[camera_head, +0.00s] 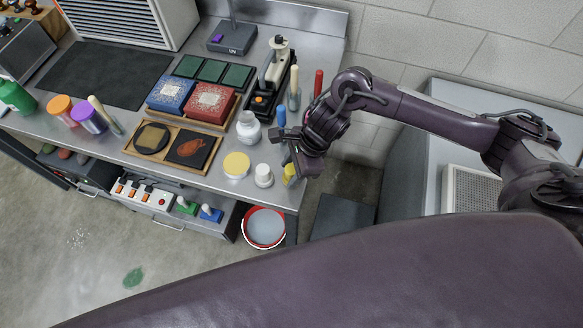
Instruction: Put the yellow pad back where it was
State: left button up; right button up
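A small yellow thing (289,172), perhaps the yellow pad, shows at the fingertips of my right gripper (291,166), at the front right corner of the metal bench (215,180). The gripper points down there and partly covers it. I cannot tell whether the fingers are closed on it or only beside it. A round yellow-topped item (236,163) with a pale side stands on the bench to the left. My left gripper is not in view.
A white-capped jar (263,175), a white jar (248,128) and a blue stick-like item (281,116) stand close by. A wooden tray (160,155) lies further left. A red-rimmed bucket (264,227) is on the floor below the bench edge.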

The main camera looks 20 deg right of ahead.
jog(key=shift+o, duration=0.3)
jog(key=shift+r, duration=0.1)
jog(key=shift+r+p, duration=0.2)
jog(key=shift+p, duration=0.15)
jog(key=b+v, duration=0.3)
jog(key=v, duration=0.8)
jog(key=shift+d+r, duration=0.15)
jog(key=shift+r, duration=0.2)
